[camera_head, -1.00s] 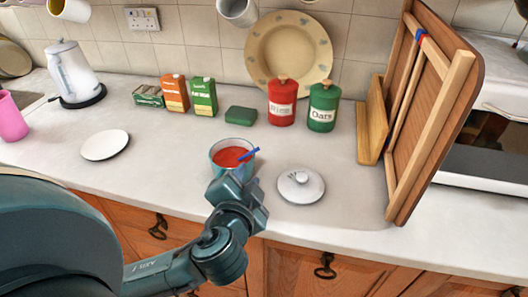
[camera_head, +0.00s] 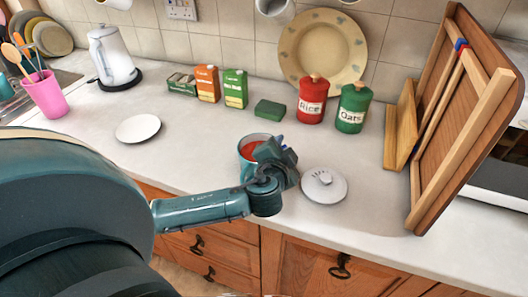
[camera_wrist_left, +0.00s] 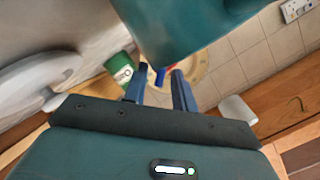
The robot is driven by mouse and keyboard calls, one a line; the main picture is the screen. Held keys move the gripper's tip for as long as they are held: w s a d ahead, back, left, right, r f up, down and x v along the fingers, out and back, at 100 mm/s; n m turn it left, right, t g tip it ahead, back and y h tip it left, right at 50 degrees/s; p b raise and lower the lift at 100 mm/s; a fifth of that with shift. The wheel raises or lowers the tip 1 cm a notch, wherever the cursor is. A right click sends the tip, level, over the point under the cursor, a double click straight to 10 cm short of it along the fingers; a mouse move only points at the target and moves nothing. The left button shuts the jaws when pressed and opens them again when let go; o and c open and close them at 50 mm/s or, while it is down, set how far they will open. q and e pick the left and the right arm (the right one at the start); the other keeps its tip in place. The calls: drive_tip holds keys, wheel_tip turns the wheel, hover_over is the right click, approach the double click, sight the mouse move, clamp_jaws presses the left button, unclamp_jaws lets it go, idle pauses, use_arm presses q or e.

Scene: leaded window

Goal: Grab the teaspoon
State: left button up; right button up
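A pot (camera_head: 244,150) with red contents stands on the counter. Its right side is hidden behind my left gripper (camera_head: 272,150). The teaspoon's blue handle is hidden in the head view now. In the left wrist view, a small blue piece (camera_wrist_left: 160,76), which looks like the teaspoon handle, shows between my left fingers (camera_wrist_left: 161,80). Those fingers stand apart, and I see no contact with it. My right gripper is not in view.
Behind stand a red rice jar (camera_head: 311,103), a green oats jar (camera_head: 352,110) and a green block (camera_head: 270,110). A white plate (camera_head: 138,128) lies left. Wooden boards (camera_head: 460,130) lean at right.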

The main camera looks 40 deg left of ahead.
use_arm(q)
drive_tip(key=shift+w+a+f, duration=0.1)
drive_tip(key=shift+w+a, duration=0.05)
drive_tip(key=shift+w, duration=0.3)
clamp_jaws()
wheel_tip(320, 180, up, 11)
idle(0.7)
drive_tip(key=shift+r, duration=0.5)
